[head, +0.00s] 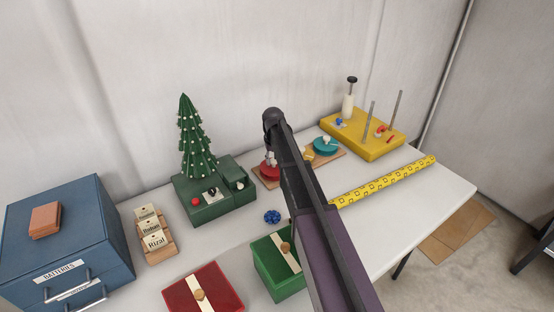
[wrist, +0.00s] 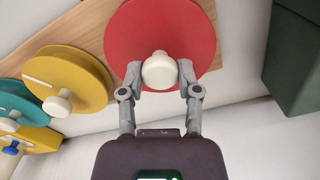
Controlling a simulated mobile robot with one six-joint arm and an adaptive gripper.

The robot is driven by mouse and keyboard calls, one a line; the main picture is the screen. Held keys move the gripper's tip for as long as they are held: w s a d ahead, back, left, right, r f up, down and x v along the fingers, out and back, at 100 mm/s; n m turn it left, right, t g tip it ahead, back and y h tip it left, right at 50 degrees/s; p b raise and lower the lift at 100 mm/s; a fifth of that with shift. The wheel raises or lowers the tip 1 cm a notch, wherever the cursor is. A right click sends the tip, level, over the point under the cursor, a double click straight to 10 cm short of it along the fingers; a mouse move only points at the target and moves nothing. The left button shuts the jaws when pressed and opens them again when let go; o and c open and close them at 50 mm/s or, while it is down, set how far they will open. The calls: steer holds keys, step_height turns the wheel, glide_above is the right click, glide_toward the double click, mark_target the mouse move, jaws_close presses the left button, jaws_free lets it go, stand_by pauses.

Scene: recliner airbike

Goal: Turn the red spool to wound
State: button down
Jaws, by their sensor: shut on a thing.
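The red spool (wrist: 183,22) is a flat red disc with a cream knob (wrist: 159,72) standing off it. In the wrist view my gripper (wrist: 159,77) has one finger on each side of the knob and is shut on it. In the head view the red spool (head: 270,174) sits at the left end of a wooden board (head: 337,159), with my gripper (head: 271,158) over it. My arm hides part of the board there. No mark showing the spool's turn position is readable.
A yellow spool (wrist: 62,80) and a teal spool (head: 325,146) share the board. A green base with a small tree (head: 195,140) stands to the left. A yellow block with posts (head: 365,140) and a yellow patterned roll (head: 385,182) lie right. A blue bow (head: 272,216) lies in front.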

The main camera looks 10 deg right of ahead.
steer(key=m, duration=0.4)
steer(key=shift+w+m, duration=0.25)
steer(key=shift+m, duration=0.15)
steer(key=m, duration=0.3)
steer(key=shift+m, duration=0.3)
steer(key=m, duration=0.3)
steer(key=shift+m, duration=0.3)
steer(key=shift+a+m, duration=0.1)
steer(key=shift+m, duration=1.7)
steer(key=shift+c, duration=1.5)
jaws_free()
steer(key=shift+w+f, duration=0.1)
